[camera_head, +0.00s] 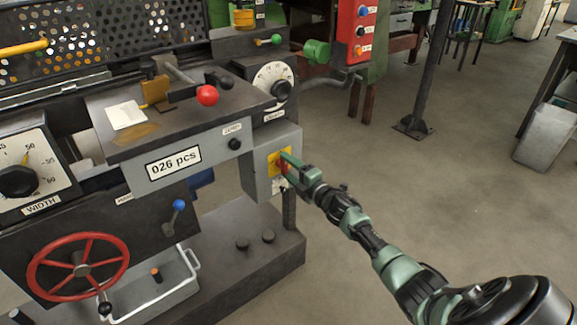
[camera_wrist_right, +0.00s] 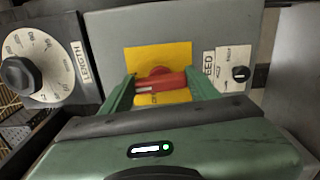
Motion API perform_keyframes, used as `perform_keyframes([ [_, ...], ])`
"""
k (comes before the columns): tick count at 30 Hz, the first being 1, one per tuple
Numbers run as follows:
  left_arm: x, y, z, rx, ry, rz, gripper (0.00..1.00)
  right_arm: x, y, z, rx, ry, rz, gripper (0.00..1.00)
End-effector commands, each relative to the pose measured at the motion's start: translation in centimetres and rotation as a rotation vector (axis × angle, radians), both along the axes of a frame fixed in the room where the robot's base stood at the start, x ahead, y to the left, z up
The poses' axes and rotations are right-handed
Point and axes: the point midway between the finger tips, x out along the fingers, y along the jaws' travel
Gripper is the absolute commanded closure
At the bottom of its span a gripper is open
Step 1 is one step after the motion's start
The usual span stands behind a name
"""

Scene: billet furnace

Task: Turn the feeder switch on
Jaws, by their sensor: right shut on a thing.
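A red rotary switch (camera_wrist_right: 146,85) sits on a yellow plate (camera_wrist_right: 178,54) on the machine's grey box. A partly hidden label ending in "EED" (camera_wrist_right: 208,68) stands beside the plate. In the head view the yellow plate (camera_head: 274,157) is partly covered by my right gripper (camera_head: 286,165), at the box's front face. In the right wrist view my right gripper (camera_wrist_right: 160,79) has one green finger at each end of the red handle and is shut on it. The handle lies across the picture there. Lettering below the handle is mostly hidden. My left gripper does not show.
A small black knob (camera_wrist_right: 240,73) sits right of the plate in the wrist view. The LENGTH dial (camera_head: 272,80) is above the box. A red-ball lever (camera_head: 207,95) and a red handwheel (camera_head: 78,267) are to the left. Floor on the right is open.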

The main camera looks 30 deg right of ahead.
Motion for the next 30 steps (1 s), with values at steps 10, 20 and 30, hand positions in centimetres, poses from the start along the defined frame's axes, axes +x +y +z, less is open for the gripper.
perform_keyframes([
  [10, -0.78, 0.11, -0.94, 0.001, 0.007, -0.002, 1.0, -0.01, -0.07, -0.09, 0.082, 0.008, -0.001, 0.8],
  [20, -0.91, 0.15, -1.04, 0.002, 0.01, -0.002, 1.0, -0.01, -0.07, -0.12, 0.089, 0.009, -0.002, 0.8],
  [30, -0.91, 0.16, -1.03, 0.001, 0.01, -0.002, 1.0, -0.01, -0.04, -0.09, 0.087, 0.008, -0.001, 0.18],
])
